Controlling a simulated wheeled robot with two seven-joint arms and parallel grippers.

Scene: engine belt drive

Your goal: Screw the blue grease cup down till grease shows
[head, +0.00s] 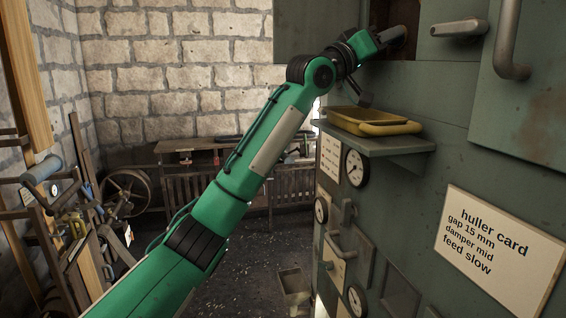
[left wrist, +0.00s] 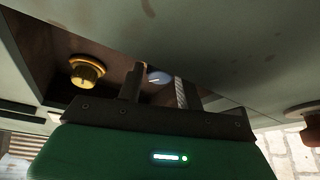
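The blue grease cup (left wrist: 158,77) shows in the left wrist view, small and partly hidden, with a pale mark on its face. It sits in a recess in the green machine, and it appears in the gap between the two fingers of my left gripper (left wrist: 160,70). The fingers stand apart, with a gap to the cup on each side. I cannot tell how far beyond the fingertips the cup lies. No grease can be made out. In the head view my left gripper (head: 396,34) reaches into the dark opening at the top, and the cup is hidden there. My right gripper is not in view.
A brass cup (left wrist: 88,72) sits in the same recess, left of the fingers. A yellow tray (head: 365,121) rests on a shelf below my wrist. A lever handle (head: 458,28) and a bent door handle (head: 510,45) stick out to the right. Gauges (head: 356,168) lie below.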

